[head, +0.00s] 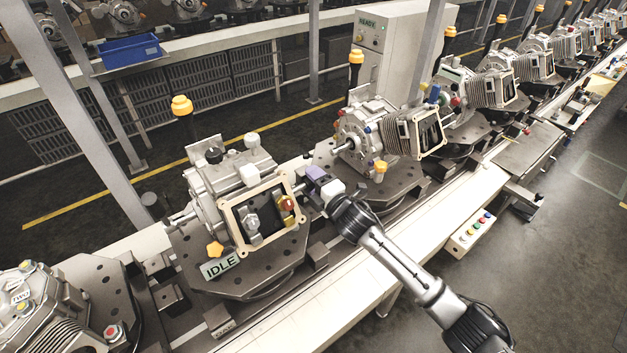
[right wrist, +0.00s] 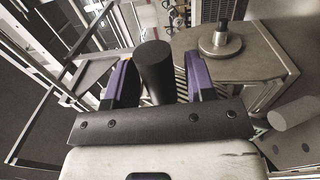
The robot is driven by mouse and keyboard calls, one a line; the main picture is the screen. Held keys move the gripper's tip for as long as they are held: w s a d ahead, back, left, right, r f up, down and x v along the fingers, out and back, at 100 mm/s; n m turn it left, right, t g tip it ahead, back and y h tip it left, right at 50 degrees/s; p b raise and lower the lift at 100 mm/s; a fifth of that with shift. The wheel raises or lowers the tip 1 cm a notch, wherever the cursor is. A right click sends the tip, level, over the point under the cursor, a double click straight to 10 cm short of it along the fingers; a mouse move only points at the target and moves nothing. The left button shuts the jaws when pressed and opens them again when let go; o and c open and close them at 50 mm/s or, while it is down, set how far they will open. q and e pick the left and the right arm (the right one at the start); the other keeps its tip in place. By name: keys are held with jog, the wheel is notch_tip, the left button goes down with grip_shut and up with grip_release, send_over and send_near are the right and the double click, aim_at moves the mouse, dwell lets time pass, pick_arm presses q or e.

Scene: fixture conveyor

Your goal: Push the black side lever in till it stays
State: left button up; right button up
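My right gripper (head: 314,175) is at the right side of the grey gearbox housing (head: 232,172) with the cream-framed opening, on the fixture with the IDLE sign (head: 220,265). In the right wrist view its two purple fingers (right wrist: 160,66) stand apart, one on each side of a black cylinder (right wrist: 154,72). The cylinder looks like the knob of the black side lever. A gap shows on its right side; contact on the left cannot be told. In the head view I cannot make out this knob by the gripper. My left gripper is not in view.
A second gearbox (head: 375,130) stands close behind the gripper on the neighbouring fixture. The wrist view shows a grey plate with a round post (right wrist: 220,42). A button box (head: 472,232) is on the conveyor's front edge. The floor at right (head: 560,230) is clear.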

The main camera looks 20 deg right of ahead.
jog(key=c, duration=0.7)
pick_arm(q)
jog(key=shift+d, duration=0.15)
pick_arm(e)
grip_shut()
